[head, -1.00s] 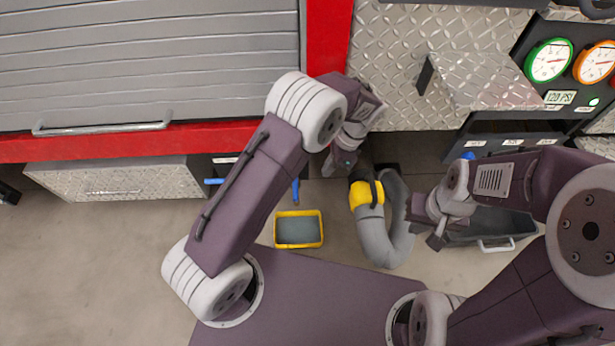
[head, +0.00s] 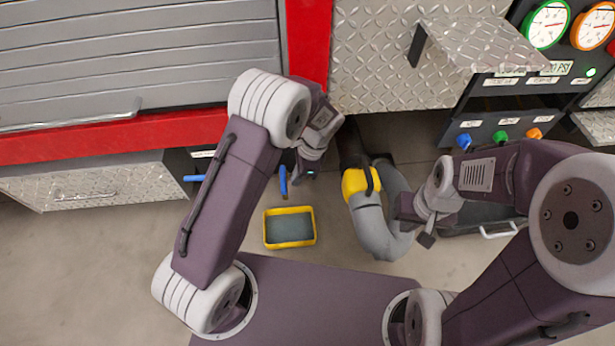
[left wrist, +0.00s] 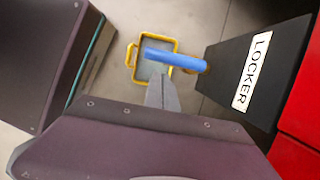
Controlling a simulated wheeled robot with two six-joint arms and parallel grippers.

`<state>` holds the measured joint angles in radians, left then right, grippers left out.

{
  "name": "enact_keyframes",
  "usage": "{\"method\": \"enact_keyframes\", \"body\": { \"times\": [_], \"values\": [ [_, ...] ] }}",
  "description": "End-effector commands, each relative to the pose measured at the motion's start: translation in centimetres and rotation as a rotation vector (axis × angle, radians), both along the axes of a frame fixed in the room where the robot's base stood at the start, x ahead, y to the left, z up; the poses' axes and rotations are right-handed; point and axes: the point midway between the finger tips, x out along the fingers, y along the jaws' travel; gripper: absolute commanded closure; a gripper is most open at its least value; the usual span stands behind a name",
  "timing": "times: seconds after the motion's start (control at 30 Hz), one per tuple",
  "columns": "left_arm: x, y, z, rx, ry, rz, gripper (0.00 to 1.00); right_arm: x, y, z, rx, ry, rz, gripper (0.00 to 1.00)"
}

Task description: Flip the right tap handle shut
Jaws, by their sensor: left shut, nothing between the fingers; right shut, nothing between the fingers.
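The right tap handle (head: 283,181) is a blue lever that points out towards me in the head view. The left tap handle (head: 194,178) is blue and lies sideways. My left gripper (head: 305,172) is shut and empty, just right of the right handle; I cannot tell whether they touch. In the left wrist view a blue handle (left wrist: 172,59) lies just past the tip of my left gripper (left wrist: 163,85), beside the locker front. My right gripper (head: 418,230) is shut and empty, right of the grey hose.
A yellow-rimmed tray (head: 290,244) stands on the floor below the right handle. A grey hose with a yellow collar (head: 360,183) bends right of my left gripper. A black LOCKER panel (left wrist: 270,50) borders the handle. Gauges (head: 547,25) are at the upper right.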

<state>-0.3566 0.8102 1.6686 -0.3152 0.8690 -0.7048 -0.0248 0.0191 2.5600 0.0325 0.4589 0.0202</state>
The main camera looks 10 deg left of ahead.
Motion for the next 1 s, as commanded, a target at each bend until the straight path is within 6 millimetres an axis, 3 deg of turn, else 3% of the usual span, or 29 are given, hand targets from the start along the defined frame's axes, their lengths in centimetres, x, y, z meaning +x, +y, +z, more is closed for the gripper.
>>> {"method": "enact_keyframes", "body": {
  "times": [0.1, 0.57, 0.77, 1.0],
  "values": [
    [-0.3, 0.9, -0.3, 0.000, -0.001, 0.002, 1.00, 0.0, 0.0, -0.8, 0.000, 0.000, 0.000, 1.00],
    [-0.4, 1.1, 0.0, 0.000, 0.000, -0.006, 1.00, 0.0, 0.0, -0.6, 0.000, 0.000, 0.000, 1.00],
    [-0.5, 1.2, 0.3, 0.000, 0.002, -0.063, 1.00, 0.0, 0.0, 0.7, 0.000, 0.000, 0.000, 1.00],
    [-1.0, 1.8, 0.5, 0.001, 0.005, -0.237, 1.00, 0.0, 0.0, 3.6, 0.000, 0.000, 0.000, 1.00]
  ]
}}
